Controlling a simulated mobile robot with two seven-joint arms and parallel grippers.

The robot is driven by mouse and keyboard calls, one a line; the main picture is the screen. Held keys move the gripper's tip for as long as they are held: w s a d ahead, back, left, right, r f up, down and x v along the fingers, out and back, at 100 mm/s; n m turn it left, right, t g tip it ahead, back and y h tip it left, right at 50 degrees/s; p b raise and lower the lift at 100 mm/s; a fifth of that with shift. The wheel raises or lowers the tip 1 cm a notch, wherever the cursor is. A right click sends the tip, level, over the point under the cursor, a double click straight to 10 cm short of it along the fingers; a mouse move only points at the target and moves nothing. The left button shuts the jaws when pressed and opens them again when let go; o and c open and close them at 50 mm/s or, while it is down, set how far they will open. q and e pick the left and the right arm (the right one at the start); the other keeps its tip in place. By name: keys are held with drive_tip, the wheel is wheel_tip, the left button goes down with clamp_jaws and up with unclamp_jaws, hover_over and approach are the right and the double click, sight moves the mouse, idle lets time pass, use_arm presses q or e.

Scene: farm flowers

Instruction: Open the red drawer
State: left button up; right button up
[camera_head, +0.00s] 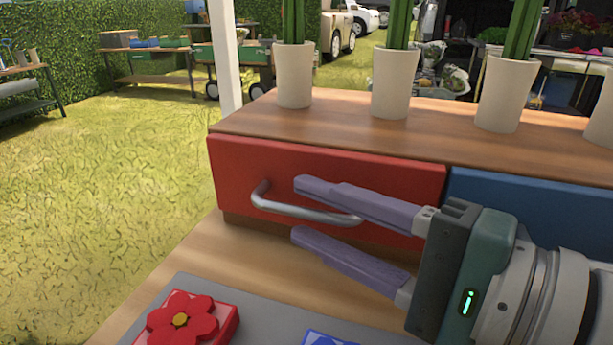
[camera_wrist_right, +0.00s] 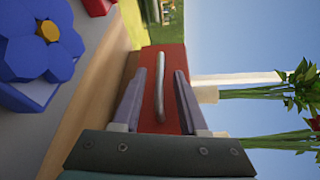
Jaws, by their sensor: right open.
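The red drawer (camera_head: 325,170) is shut, at the left of the wooden unit, with a curved silver handle (camera_head: 290,207) across its front. My right gripper (camera_head: 297,209) comes in from the right with its two purple fingers apart, one above and one below the handle's line. In the right wrist view the red drawer (camera_wrist_right: 160,120) lies ahead and the handle (camera_wrist_right: 159,85) runs between the open fingers (camera_wrist_right: 160,80). I cannot tell whether the fingers touch the handle. My left gripper is not in view.
A blue drawer (camera_head: 540,205) is right of the red one. Several cream pots (camera_head: 295,75) with green stems stand on the wooden top (camera_head: 335,125). A red flower block (camera_head: 182,320) lies on the grey mat (camera_head: 255,320) in front. Grass (camera_head: 100,200) is open at left.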

drive_tip(key=shift+x, duration=0.9)
drive_tip(key=shift+s, duration=0.1)
clamp_jaws()
idle(0.7)
